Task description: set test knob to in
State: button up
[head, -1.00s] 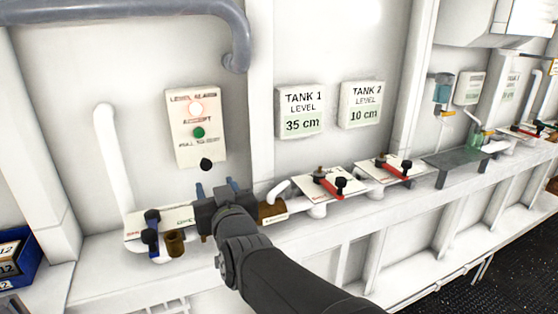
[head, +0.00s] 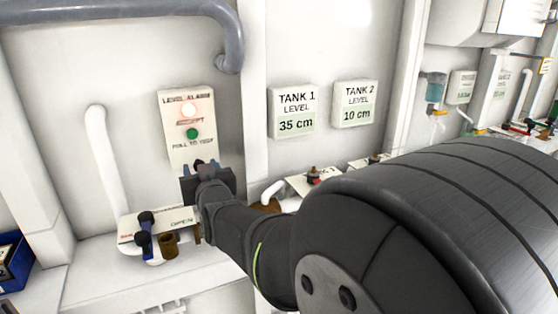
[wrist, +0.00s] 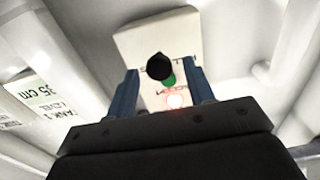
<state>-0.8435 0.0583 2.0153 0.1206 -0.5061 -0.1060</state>
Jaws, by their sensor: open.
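The level alarm panel (head: 176,150) is a white plate on the wall, with a glowing red-white lamp (head: 188,109), a green button or lamp (head: 193,133) and "pull to test" lettering. The black test knob (wrist: 160,66) at its lower end shows in the wrist view, where the panel appears upside down. My gripper (head: 206,165) is at the panel's lower edge and mostly hides the knob in the head view. Its two blue fingers are open, with the knob between them in the wrist view and a gap on both sides. I cannot tell how far in the knob sits.
A blue-handled valve (head: 146,235) and a brass fitting (head: 169,244) are on the ledge below left. The tank 1 sign (head: 293,111) and tank 2 sign (head: 355,104) hang to the right. My arm covers much of the lower right. A grey pipe (head: 120,14) runs above.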

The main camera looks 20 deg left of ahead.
aim_at(198, 161)
grip_shut()
jog(key=shift+x, duration=1.65)
grip_release()
jog(key=v, duration=1.7)
jog(key=shift+s, duration=0.15)
jog(key=x, duration=1.6)
jog(key=shift+w+a, duration=0.15)
jog(key=shift+w, duration=0.15)
